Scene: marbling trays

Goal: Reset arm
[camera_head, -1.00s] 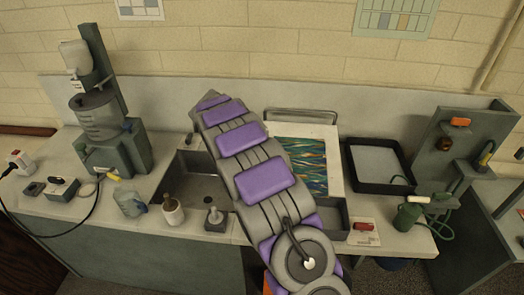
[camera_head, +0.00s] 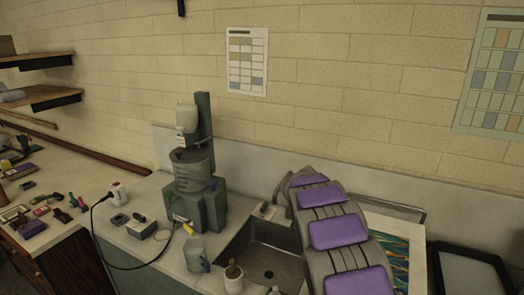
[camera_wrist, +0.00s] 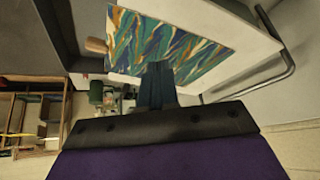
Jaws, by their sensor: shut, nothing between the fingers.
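My arm, grey with purple pads, rises from the lower right of the head view over the counter; its gripper end does not show there. In the wrist view my gripper (camera_wrist: 158,82) shows as dark fingers, shut with nothing between them. Behind the fingertips is a marbled sheet (camera_wrist: 165,42) in blue, orange and white on a pale board. The sheet also shows in the head view (camera_head: 396,262), partly hidden by my arm.
A sink (camera_head: 262,262) lies left of my arm. A dispenser machine (camera_head: 196,185), a jug (camera_head: 195,255) and a white bottle (camera_head: 233,278) stand left of it. A black tray (camera_head: 432,262) is at right. A wooden bench (camera_head: 72,262) with small tools is at far left.

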